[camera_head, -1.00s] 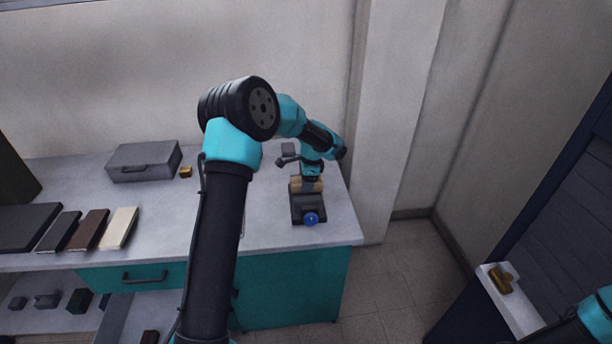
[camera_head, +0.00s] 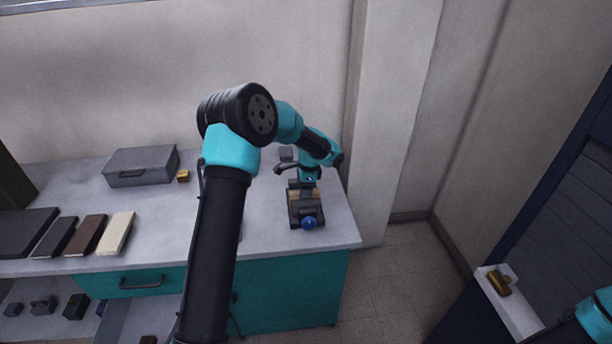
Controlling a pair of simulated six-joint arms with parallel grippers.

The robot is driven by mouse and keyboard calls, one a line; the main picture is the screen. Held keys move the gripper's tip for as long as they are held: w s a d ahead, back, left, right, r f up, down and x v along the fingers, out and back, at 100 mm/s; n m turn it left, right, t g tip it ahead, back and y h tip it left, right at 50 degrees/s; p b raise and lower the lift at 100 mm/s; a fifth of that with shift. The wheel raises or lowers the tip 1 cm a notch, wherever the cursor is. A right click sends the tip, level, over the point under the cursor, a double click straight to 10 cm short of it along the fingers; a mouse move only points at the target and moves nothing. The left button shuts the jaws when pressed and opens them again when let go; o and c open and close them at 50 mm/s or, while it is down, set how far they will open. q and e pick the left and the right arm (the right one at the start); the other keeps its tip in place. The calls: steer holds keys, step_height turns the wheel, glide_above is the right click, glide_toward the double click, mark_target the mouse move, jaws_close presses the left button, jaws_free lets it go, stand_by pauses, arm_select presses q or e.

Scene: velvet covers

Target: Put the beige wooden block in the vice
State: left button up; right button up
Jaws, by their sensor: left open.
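The dark grey vice (camera_head: 308,211) with a blue round knob (camera_head: 309,223) stands near the right end of the grey bench. The beige wooden block (camera_head: 304,195) shows at the vice's jaws and appears to sit between them; its lower part is hidden. My left gripper (camera_head: 306,184) is open, just above the block at the back of the vice. Its fingertips are small and partly hidden, so I cannot tell whether they touch the block. Of my right arm only a teal part shows at the lower right edge; its gripper is out of view.
A grey case (camera_head: 141,167) and a small brass piece (camera_head: 183,176) stand at the back left. Dark, brown and cream (camera_head: 115,233) flat slabs lie at the front left. A wall pillar rises just right of the bench. A white ledge (camera_head: 513,305) holds a brass fitting.

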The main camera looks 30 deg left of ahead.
arm_select(q)
step_height(320, 180, up, 17)
steer(key=w+d, duration=0.1)
steer(key=d, duration=0.1)
steer(key=shift+w+r, duration=0.15)
steer(key=shift+w, duration=0.15)
stand_by(0.4)
stand_by(0.5)
